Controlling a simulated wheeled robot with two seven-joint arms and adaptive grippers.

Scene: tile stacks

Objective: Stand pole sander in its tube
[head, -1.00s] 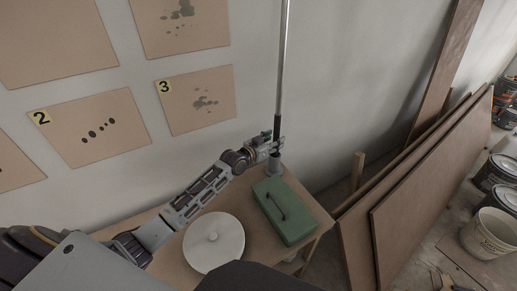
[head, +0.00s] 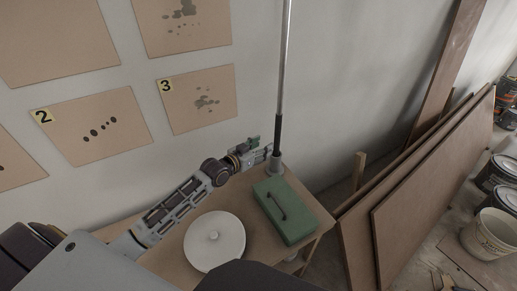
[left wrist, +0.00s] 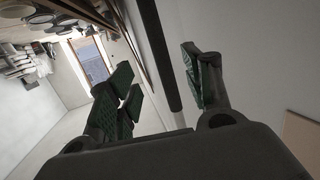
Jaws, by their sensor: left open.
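The pole sander (head: 281,75) stands upright near the wall in the head view, a long silver pole with a dark lower grip. Its lower end goes into a short grey tube (head: 275,168) at the back corner of the small table. My left gripper (head: 269,149) is open just left of the pole's dark lower part. In the left wrist view, the dark pole (left wrist: 160,55) passes between the spread green-padded fingers (left wrist: 165,85), apart from both. The bottom of the pole inside the tube is hidden. My right gripper is not seen.
A green box with a dark handle (head: 285,210) and a round white lidded thing (head: 214,242) are on the wooden table (head: 175,265). Brown boards (head: 430,190) lean at the right. A white bucket (head: 490,235) and cans stand on the floor at far right.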

